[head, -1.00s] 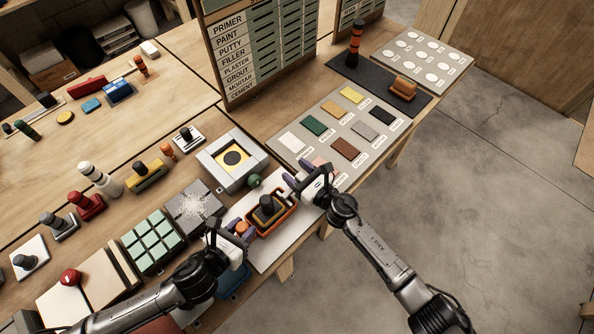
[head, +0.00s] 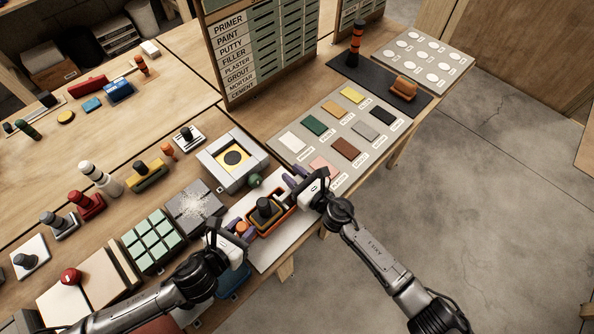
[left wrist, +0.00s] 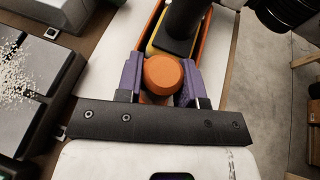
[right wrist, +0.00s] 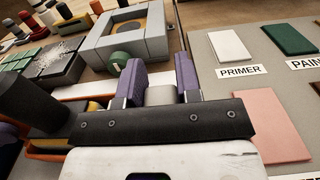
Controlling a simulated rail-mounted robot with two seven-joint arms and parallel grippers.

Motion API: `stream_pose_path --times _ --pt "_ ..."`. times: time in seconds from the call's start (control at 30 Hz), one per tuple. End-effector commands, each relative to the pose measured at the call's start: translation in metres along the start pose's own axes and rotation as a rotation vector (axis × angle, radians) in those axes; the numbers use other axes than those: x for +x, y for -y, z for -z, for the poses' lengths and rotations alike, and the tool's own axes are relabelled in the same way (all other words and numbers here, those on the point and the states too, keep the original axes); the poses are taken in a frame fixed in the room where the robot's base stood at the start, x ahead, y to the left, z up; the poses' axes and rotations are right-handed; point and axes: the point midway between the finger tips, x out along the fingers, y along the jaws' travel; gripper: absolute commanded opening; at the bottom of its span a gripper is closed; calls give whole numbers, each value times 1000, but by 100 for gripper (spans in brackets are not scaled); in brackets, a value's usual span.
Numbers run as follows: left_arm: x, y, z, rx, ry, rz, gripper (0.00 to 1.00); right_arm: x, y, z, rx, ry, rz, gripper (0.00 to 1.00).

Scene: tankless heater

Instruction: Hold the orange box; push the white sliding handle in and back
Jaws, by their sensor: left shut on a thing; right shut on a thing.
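The orange box (head: 290,208) sits on a white board, with a yellow-based black knob (head: 264,207) inside it. My left gripper (head: 238,236) is at its near-left end, shut on the round orange knob (left wrist: 162,75), with a purple finger on each side. My right gripper (head: 291,183) is at the opposite end of the box. Its purple fingers are shut on the whitish sliding handle (right wrist: 160,95), seen in the right wrist view. In the head view the gripper hides this handle, and how far it is in cannot be told.
A dark tile with white grains (head: 194,206) lies to the left. A grey sample board (head: 345,127) lies to the right. Open floor lies in front.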

Motion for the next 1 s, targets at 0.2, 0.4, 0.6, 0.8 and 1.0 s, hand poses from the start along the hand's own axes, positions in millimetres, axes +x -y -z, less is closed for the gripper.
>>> stream_pose_path --times 0.2,0.4,0.6,0.8,1.0 --pt "1 0 2 -1 -4 -1 1 1 -6 1 2 1 -11 0" --pt "1 0 2 -1 -4 -1 1 1 -5 1 2 1 -11 50" --pt "1 0 2 -1 -4 0 1 1 -4 0 2 1 -8 57" --pt "0 0 2 -1 -4 0 1 -4 -3 1 1 0 -6 57" --pt "0 0 2 -1 -4 -1 1 -34 -3 2 -1 -1 -8 57"
